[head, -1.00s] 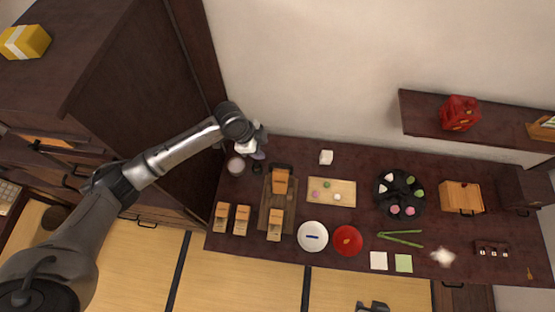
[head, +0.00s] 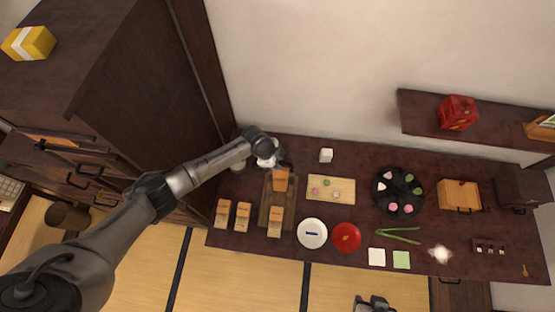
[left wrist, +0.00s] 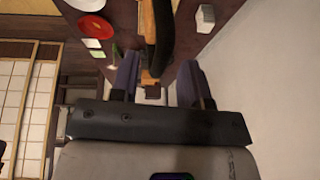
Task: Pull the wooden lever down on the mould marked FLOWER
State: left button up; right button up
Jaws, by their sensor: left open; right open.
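A light wooden block (head: 281,181) stands toward the back of a dark board (head: 264,212), and another wooden block (head: 275,222) stands at its front. Two similar blocks, one (head: 221,213) and another (head: 242,216), stand left of the board. I cannot read any markings, so which is the FLOWER mould is unclear. My left gripper (head: 283,165) is just behind the back block. In the left wrist view, its open fingers (left wrist: 157,78) point at a dark bar (left wrist: 161,35) beside orange wood (left wrist: 147,25); contact is unclear. My right gripper (head: 372,303) is at the bottom edge, away from the table.
A tray (head: 345,183) with small sweets lies right of the board. A white plate (head: 312,233) and a red plate (head: 347,237) lie in front. A tall cabinet (head: 150,95) stands left, the wall behind.

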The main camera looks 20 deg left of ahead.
pick_arm(q)
jog(key=shift+f, duration=0.2)
grip_shut()
dwell(0.4)
